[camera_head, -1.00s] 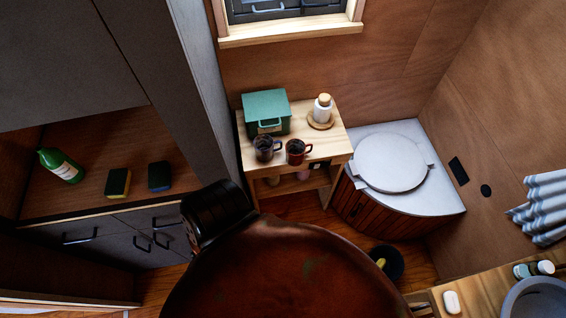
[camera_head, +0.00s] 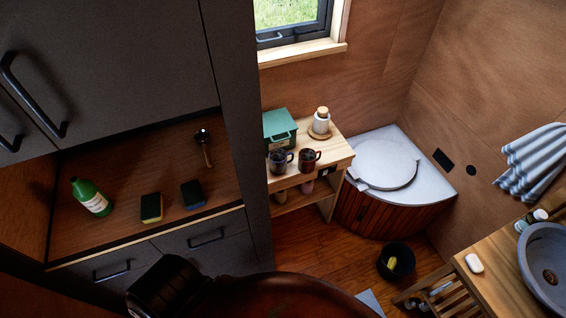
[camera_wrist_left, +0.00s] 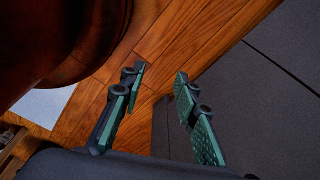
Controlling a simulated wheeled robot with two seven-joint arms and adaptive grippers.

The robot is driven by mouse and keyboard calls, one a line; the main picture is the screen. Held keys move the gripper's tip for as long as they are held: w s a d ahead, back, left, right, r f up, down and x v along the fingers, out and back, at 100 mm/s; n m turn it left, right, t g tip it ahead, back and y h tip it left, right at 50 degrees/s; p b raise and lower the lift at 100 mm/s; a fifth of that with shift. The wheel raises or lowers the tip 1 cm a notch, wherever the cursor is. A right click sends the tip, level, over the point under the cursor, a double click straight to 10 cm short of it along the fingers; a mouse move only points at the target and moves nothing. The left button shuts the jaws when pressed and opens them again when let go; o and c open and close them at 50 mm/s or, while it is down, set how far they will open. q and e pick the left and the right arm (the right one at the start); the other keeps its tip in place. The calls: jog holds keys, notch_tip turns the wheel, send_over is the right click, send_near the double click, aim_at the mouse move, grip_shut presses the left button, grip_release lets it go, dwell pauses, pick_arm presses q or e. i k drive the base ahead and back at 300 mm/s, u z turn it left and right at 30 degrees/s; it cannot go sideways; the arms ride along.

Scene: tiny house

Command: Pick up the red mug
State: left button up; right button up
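The red mug (camera_head: 309,159) stands upright near the front edge of a small wooden shelf table (camera_head: 340,150) in the head view. A dark grey mug (camera_head: 280,161) stands just to its left. My left gripper (camera_wrist_left: 157,108) shows in the left wrist view with its two green-padded fingers apart and nothing between them. It faces the wooden floor and a dark cabinet face, away from the mugs. The head view shows part of my own arm at the bottom, but no gripper fingers. My right gripper is not in view.
A green box (camera_head: 281,128) and a white jar (camera_head: 321,121) stand behind the mugs. Left is a cabinet niche with a green bottle (camera_head: 91,198) and two sponges. Right are a toilet (camera_head: 385,168), a black bin (camera_head: 396,261) and a sink counter (camera_head: 490,284). Some floor is clear.

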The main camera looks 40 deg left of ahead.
aim_at(307, 159)
jog(key=u, duration=0.8)
jog(key=i, duration=0.4)
